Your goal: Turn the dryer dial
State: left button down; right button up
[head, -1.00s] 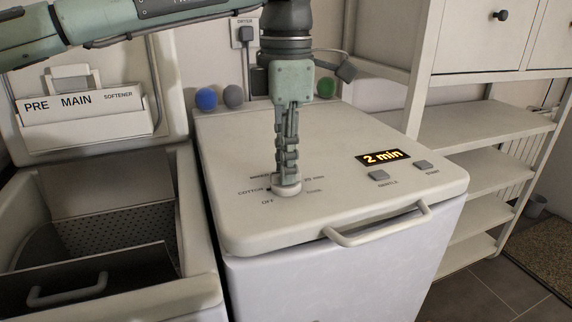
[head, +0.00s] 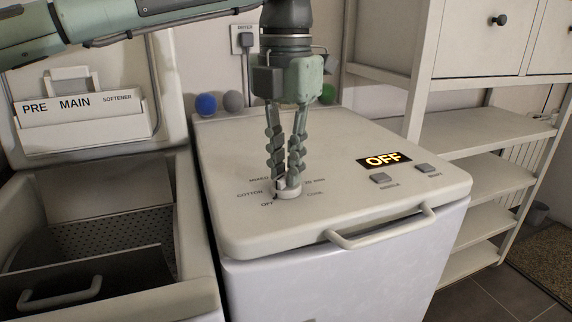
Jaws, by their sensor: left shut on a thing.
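The dryer (head: 340,165) is the white top-panel machine in the middle, its lid shut. Its round white dial (head: 288,191) sits near the left front of the top, ringed by labels such as MIXED, COTTON and OFF. My left gripper (head: 287,187) points straight down with its fingers shut on the dial, covering part of it. The dial's pointer is hard to make out. The display (head: 384,160) on the dryer reads OFF in orange. My right gripper is not in view.
An open washer (head: 100,240) with a drawer marked PRE, MAIN, SOFTENER is at left. Blue (head: 205,104), grey and green balls lie behind. Shelves (head: 480,130) stand at right.

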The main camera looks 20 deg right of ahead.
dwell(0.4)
pick_arm(q)
jog(key=c, duration=1.5)
grip_release()
jog(key=shift+c, duration=0.2)
notch_tip(320, 180, up, 12)
